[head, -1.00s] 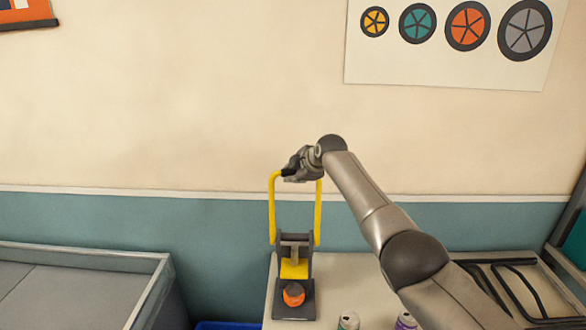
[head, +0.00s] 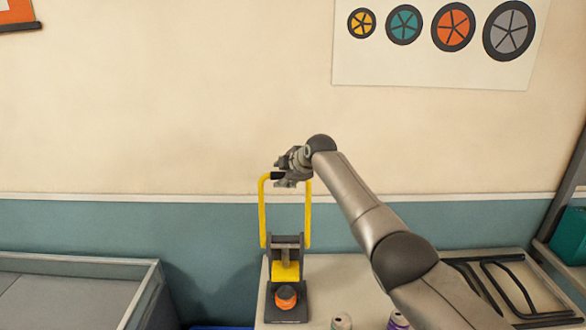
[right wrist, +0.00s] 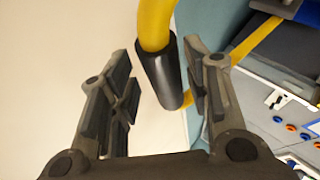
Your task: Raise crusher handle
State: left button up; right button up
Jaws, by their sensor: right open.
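The can crusher (head: 286,285) stands on the table in the head view, with a dark base and an orange part at its front. Its yellow handle (head: 262,215) stands upright above it. My right gripper (head: 283,180) is at the top of the handle. In the right wrist view, the handle's black grip (right wrist: 160,75) lies between the open fingers of my right gripper (right wrist: 165,92), and the fingers look apart from it. My left gripper is not in view.
Two cans, one pale (head: 341,322) and one purple (head: 398,321), stand at the front of the table (head: 345,285). A black metal frame (head: 500,285) lies at the right. A grey-walled bin or enclosure (head: 148,290) is at the left.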

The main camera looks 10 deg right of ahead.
jog(key=v, duration=1.1)
jog(key=shift+s+d, duration=0.2)
jog(key=shift+r, duration=0.1)
